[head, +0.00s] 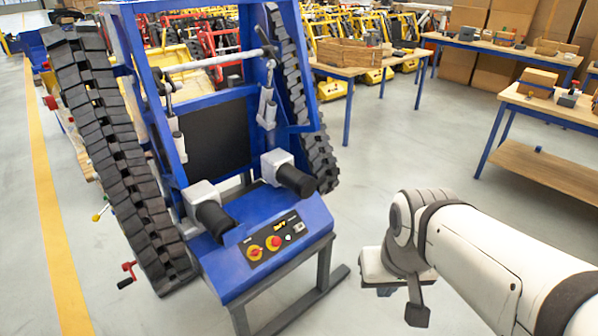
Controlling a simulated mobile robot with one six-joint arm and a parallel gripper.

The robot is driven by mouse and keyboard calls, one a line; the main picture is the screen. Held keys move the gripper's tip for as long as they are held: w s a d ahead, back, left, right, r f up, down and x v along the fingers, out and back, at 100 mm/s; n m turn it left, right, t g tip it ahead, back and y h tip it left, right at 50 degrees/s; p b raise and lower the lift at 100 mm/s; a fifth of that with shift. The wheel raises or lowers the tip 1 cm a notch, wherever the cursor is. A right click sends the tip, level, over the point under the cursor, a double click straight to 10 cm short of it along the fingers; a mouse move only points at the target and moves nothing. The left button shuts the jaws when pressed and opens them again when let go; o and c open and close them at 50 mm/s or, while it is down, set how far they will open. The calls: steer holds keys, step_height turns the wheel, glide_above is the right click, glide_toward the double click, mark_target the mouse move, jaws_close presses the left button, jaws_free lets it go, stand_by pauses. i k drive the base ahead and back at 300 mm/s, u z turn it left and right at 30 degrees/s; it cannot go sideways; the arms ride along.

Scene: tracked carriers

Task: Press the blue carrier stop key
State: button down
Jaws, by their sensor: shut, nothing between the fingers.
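The blue carrier (228,288) stands left of centre, with black tracks on both sides. A black control panel (265,256) is on its sloped front face. The labels are too small to read, so I cannot tell which is the stop key. My gripper (417,312) is at the lower right, partly hidden by my wrist. It is shut and empty, right of the panel and apart from it.
Two black cylinders (296,181) on grey mounts jut out above the panel. The dark support frame (325,262) reaches the floor toward my arm. Wooden workbenches (548,107) stand at the right and back. Open grey floor (400,150) lies between the carrier and the benches.

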mark_target(275, 242)
steer(key=z, duration=0.05)
steer(key=i, duration=0.85)
steer(key=z, duration=0.25)
